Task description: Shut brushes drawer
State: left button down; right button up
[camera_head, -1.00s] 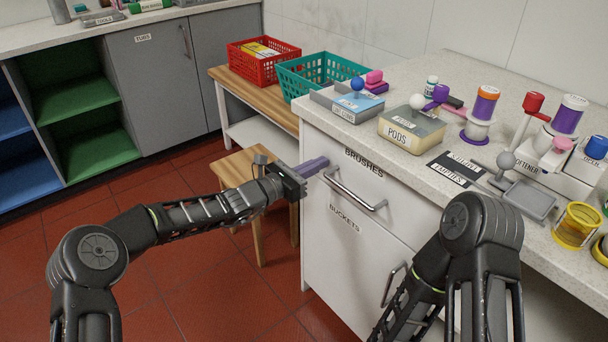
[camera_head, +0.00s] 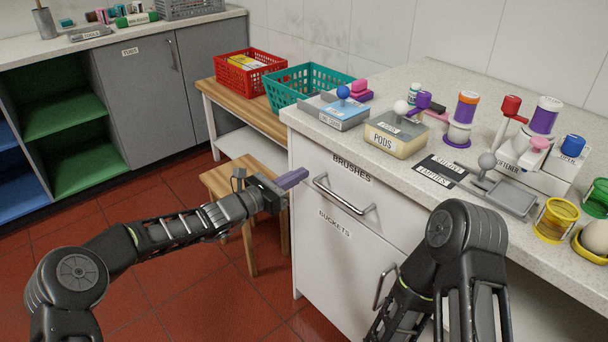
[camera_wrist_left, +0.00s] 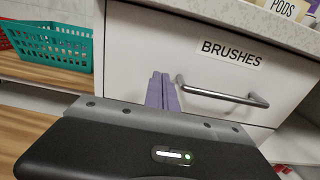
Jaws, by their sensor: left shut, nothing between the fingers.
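The brushes drawer (camera_head: 330,172) has a white front with a black BRUSHES label and a metal bar handle (camera_head: 345,200). It sits under the countertop, and its front looks about level with the cabinet face; I see no open inside. In the left wrist view the drawer front (camera_wrist_left: 150,50) fills the middle, with its handle to the right of my fingers. My left gripper (camera_head: 292,178) has purple fingers, shut and empty, pointing at the left part of the drawer front, left of the handle. I cannot tell whether they touch it. My right gripper is not in view.
A BUCKETS door (camera_head: 335,250) is below the drawer. A small wooden stool (camera_head: 222,180) stands behind my left forearm. A teal basket (camera_head: 310,84) and red basket (camera_head: 248,72) are on a bench. The countertop (camera_head: 455,85) holds several items, including a PODS box (camera_head: 397,138).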

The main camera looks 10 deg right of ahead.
pick_arm(q)
jog(key=v, duration=1)
jog(key=shift+a, duration=0.25)
jog(key=shift+s+f, duration=0.1)
jog(key=shift+f, duration=0.05)
